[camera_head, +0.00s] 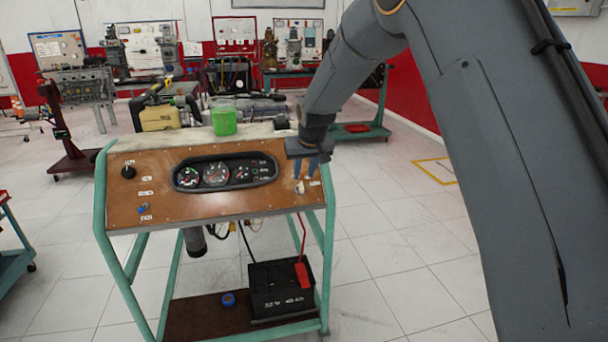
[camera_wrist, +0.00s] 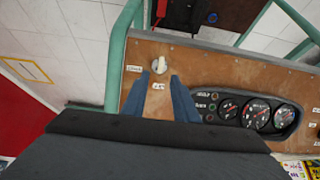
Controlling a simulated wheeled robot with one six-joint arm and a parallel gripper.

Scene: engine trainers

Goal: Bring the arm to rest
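My gripper (camera_head: 307,171) is at the right end of the brown instrument panel (camera_head: 150,205) of a green-framed engine trainer. In the wrist view its two blue fingers (camera_wrist: 157,86) are spread apart with nothing between them. A pale rotary knob (camera_wrist: 158,65) on the panel lies just beyond the fingertips; it also shows below the gripper in the head view (camera_head: 299,187). I cannot tell the exact gap between fingertips and panel. My arm reaches in from the upper right, bent down at the wrist.
The panel bears a gauge cluster (camera_head: 225,172) and a black knob (camera_head: 128,172). A green container (camera_head: 224,121) stands on the trainer's top. A black battery (camera_head: 280,290) and a blue roll (camera_head: 228,299) lie on the lower shelf. Floor right of the stand is clear.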

